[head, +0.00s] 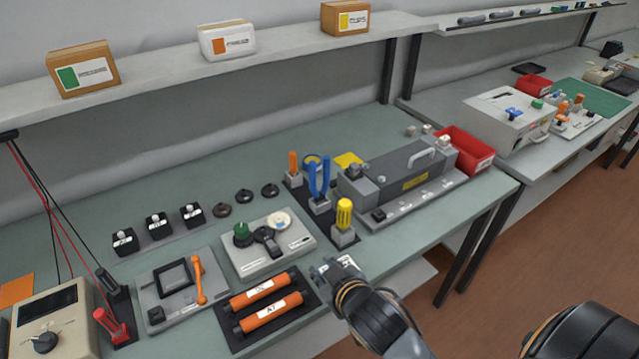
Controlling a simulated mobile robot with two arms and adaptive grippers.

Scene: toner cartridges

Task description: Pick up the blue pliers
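The blue pliers (319,178) stand upright in a small grey holder on the dark tool mat (294,182), handles upward, near the middle of the bench. A yellow-handled tool (344,213) stands in its own block just in front and to the right of them. My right gripper (328,268) is over the front edge of the bench, beside the orange cartridges. It is well short of the pliers and apart from them. Its fingers are small and seen from behind, so their opening is unclear. My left gripper is out of view.
Two orange cartridges (268,305) lie in a dark tray left of my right gripper. A grey device with a handle (400,172) stands right of the pliers, with a red bin (465,153) beyond. An orange-handled tool (292,162) stands left of them. A shelf (180,72) runs above.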

